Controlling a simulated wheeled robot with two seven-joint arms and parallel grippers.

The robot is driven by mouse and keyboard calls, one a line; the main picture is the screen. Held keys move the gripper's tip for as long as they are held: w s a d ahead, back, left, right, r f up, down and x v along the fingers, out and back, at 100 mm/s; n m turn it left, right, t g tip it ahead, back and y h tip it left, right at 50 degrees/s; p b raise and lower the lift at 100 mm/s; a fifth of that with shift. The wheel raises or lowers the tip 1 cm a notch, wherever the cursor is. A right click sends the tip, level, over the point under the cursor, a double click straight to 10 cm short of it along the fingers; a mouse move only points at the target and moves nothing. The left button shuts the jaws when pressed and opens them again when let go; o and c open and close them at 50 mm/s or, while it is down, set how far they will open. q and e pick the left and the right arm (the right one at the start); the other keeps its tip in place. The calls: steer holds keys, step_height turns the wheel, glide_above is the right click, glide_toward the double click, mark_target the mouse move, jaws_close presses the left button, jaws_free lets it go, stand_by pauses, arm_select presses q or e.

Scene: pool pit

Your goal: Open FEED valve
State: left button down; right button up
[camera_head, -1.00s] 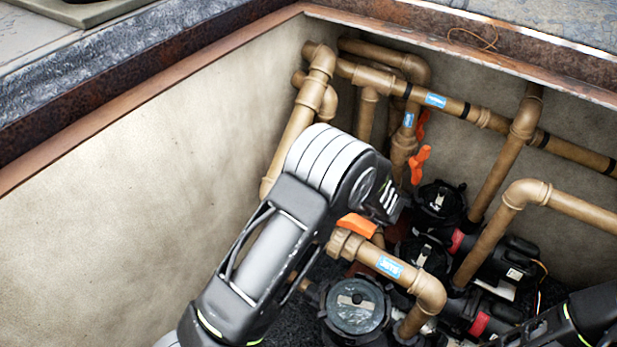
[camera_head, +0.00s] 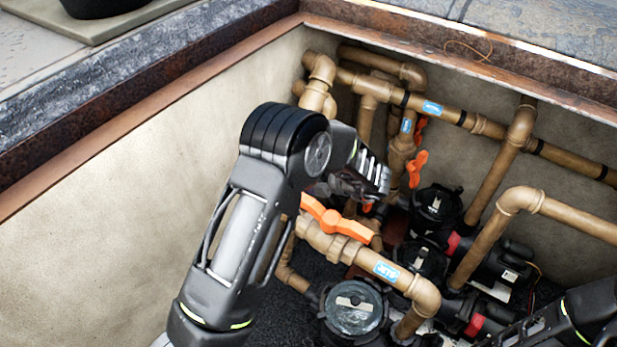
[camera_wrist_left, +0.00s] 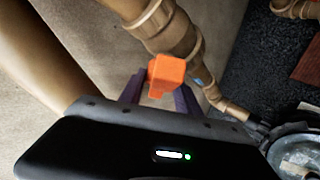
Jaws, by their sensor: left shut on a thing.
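In the left wrist view an orange valve handle (camera_wrist_left: 167,75) sits between the two purple fingers of my left gripper (camera_wrist_left: 160,92), which is shut on it. A brown pipe with a union (camera_wrist_left: 160,28) runs just behind it. In the head view my left arm hides the fingertips and the held handle. Another orange handle (camera_head: 335,222) on the near pipe shows right below my left wrist, lying across from upper left to lower right. The blue pipe labels are too small to read surely, so I cannot tell which is FEED.
Two more orange handles stand behind, one at the back pipe (camera_head: 416,168). A round strainer lid (camera_head: 353,307) and black pumps (camera_head: 438,203) fill the pit floor. Brown pipes cross at the right (camera_head: 490,235). The pale left wall (camera_head: 110,230) is close to my left arm.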

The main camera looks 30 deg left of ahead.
arm_select(q)
steer(key=shift+a+r+n+h+p, duration=0.15)
steer(key=shift+r+n+h+p, duration=0.1)
steer(key=shift+n+h+p, duration=0.4)
steer(key=shift+f+h+p, duration=0.1)
steer(key=shift+h+p, duration=0.25)
arm_select(e)
step_height(320, 180, up, 3)
steer(key=shift+f, duration=0.2)
arm_select(q)
steer(key=c, duration=0.9)
jaws_free()
steer(key=shift+o, duration=0.2)
steer(key=p+v, duration=0.1)
steer(key=v, duration=0.7)
arm_select(e)
steer(key=shift+r, duration=0.75)
arm_select(q)
steer(key=shift+w+f, duration=0.1)
arm_select(e)
steer(key=shift+c, duration=0.3)
